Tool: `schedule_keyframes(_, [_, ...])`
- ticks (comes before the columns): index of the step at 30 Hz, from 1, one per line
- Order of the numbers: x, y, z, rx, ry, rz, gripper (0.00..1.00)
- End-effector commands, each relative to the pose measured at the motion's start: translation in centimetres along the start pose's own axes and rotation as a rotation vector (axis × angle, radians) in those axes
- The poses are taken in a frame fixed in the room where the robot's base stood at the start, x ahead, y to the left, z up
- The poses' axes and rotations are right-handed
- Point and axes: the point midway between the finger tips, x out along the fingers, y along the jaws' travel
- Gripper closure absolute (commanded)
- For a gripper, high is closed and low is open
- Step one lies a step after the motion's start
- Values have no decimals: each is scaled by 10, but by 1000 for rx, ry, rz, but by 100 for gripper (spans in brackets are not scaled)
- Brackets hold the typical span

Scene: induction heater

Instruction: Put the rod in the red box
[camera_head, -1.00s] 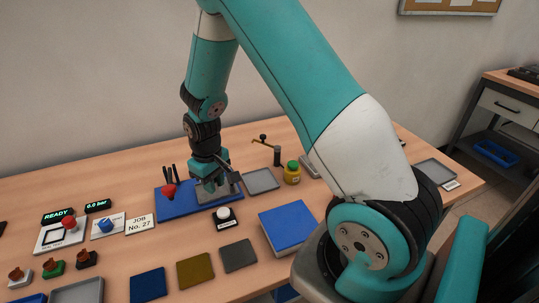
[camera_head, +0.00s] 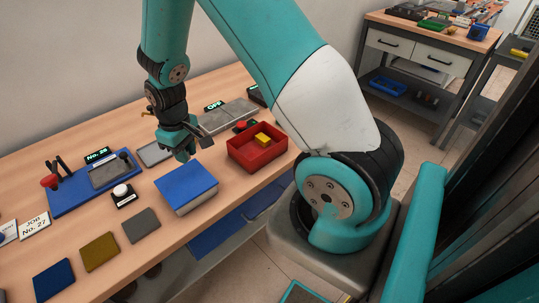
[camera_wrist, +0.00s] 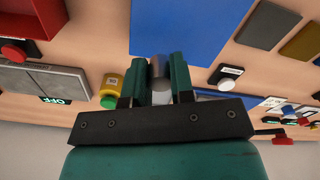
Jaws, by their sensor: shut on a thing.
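The red box (camera_head: 240,158) is an open tray on the table, right of centre in the head view, with a yellow block (camera_head: 263,139) in it. A corner of the box shows at the top left of the wrist view (camera_wrist: 40,30). My gripper (camera_head: 186,152) is over the table behind the blue block, left of the red box. In the wrist view its two green fingers (camera_wrist: 160,75) are shut on the rod (camera_wrist: 160,68), a short grey cylinder. The rod's lower part is hidden by the gripper body, and I cannot make it out clearly in the head view.
The thick blue block (camera_head: 186,186) lies between my gripper and the table's front edge. A yellow jar with a green cap (camera_wrist: 110,88) is close beside the fingers. A grey device with an OFF display (camera_head: 228,116) stands behind the red box. A blue board (camera_head: 90,187) lies to the left.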

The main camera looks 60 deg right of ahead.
Motion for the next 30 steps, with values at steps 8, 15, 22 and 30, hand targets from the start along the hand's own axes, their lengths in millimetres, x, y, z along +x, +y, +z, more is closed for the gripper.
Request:
schedule_keyframes(8, [-46,119,38,-474,7,5,100])
schedule_keyframes(15, [-84,180,88,-848,4,4,100])
schedule_keyframes(22, [-95,196,110,-1002,2,-2,100])
schedule_keyframes(30, [-32,195,111,-1014,0,-9,100])
